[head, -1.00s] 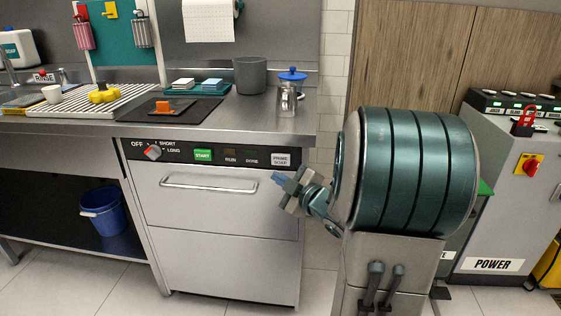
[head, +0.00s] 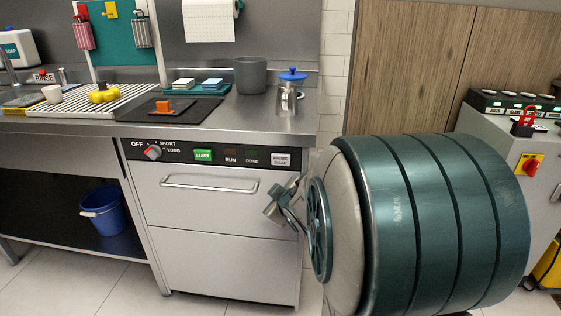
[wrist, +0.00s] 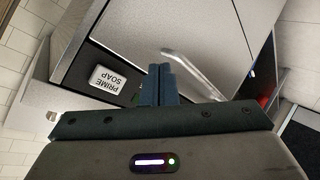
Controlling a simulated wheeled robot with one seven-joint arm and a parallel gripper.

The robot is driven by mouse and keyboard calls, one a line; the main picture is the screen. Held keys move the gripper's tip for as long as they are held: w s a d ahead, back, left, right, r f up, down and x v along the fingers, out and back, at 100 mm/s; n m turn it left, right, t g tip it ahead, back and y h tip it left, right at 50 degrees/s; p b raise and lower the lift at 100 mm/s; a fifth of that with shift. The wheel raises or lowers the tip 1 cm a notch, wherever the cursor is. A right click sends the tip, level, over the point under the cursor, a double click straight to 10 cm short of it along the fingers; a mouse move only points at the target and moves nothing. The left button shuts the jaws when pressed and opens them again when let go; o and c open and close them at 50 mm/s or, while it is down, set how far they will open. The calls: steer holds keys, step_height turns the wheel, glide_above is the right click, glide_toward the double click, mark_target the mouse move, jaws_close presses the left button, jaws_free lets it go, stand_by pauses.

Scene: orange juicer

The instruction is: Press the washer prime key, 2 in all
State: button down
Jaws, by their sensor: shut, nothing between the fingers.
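The white prime key (head: 281,161), labelled PRIME SOAP, is at the right end of the washer's black control strip. In the wrist view the key (wrist: 109,79) shows upside down, left of my fingertips and apart from them in the picture. My gripper (wrist: 162,70) is shut and empty, its two blue fingers together. In the head view my gripper (head: 276,191) is in front of the washer door, just below the key; its fingertips are hard to make out there. Whether it touches the washer (head: 225,260) cannot be told.
A green START key (head: 203,155) and a red-marked knob (head: 152,152) are further left on the strip. The door handle (head: 209,184) sticks out below. A jug with a blue lid (head: 288,95) and a grey pot (head: 250,75) stand on the counter above.

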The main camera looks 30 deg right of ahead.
steer(key=s+a+f+m+g+y, duration=0.1)
steer(key=s+a+g, duration=0.4)
steer(key=s, duration=0.5)
steer(key=s+a+f+m+g+y, duration=0.1)
steer(key=s+a+f+m+g, duration=0.3)
steer(key=s+a, duration=0.5)
steer(key=shift+s+a+m+g, duration=0.15)
steer(key=shift+s+m+g, duration=0.35)
steer(key=shift+s+g, duration=0.5)
